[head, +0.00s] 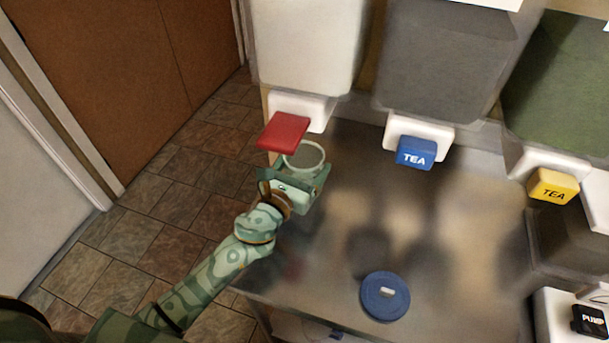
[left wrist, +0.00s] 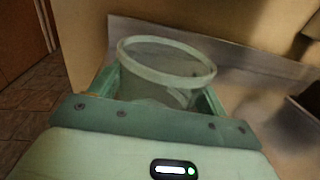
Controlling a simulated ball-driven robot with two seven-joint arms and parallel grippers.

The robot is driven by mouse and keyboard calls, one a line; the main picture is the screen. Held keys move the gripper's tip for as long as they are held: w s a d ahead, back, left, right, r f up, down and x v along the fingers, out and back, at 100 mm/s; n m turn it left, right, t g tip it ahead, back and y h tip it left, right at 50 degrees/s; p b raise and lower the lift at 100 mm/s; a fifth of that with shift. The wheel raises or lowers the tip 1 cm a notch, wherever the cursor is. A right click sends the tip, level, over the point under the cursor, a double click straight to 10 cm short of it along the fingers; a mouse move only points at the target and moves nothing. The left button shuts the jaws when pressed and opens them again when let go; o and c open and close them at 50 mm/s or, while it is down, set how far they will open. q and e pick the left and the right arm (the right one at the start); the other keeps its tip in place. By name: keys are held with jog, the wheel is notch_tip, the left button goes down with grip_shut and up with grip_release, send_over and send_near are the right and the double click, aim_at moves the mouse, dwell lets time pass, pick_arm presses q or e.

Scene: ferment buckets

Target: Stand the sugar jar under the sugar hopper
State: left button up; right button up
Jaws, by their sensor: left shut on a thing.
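The sugar jar, a clear jar with a pale green rim (head: 305,156), is upright and its mouth is uncovered. My left gripper (head: 306,178) is shut around the jar's body; in the left wrist view (left wrist: 165,95) its fingers sit on both sides of the jar (left wrist: 167,60). The white hopper (head: 307,45), which looks to be the sugar hopper, hangs at the left end of the row. Its white outlet (head: 318,110) carries a red paddle (head: 284,131). The jar is just below and right of that paddle in the head view. The jar's base is hidden by my gripper. My right gripper is out of view.
A grey hopper (head: 440,60) with a blue TEA paddle (head: 416,153) and a green hopper (head: 562,85) with a yellow TEA paddle (head: 553,186) stand to the right. A blue lid (head: 385,297) lies on the metal counter (head: 320,265). The counter's middle is clear.

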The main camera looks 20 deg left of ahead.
pick_arm(q)
notch_tip(320, 180, down, 2)
jog(key=shift+f+b, duration=0.15)
jog(key=shift+b, duration=0.15)
jog(key=shift+r, duration=0.25)
jog(key=shift+f, duration=0.15)
jog(key=o, duration=1.2)
jog(key=shift+c, duration=0.2)
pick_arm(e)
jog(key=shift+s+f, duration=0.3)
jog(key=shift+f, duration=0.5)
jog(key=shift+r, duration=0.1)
pick_arm(q)
jog(key=shift+s+r, duration=0.15)
jog(key=shift+r, duration=0.05)
jog(key=s, duration=0.3)
jog(key=s+a, duration=0.1)
jog(key=s, duration=0.3)
jog(key=s+a+b, duration=0.1)
jog(key=s, duration=0.3)
jog(key=shift+a+f, duration=0.1)
jog(key=shift+f, duration=0.05)
jog(key=shift+s, duration=0.25)
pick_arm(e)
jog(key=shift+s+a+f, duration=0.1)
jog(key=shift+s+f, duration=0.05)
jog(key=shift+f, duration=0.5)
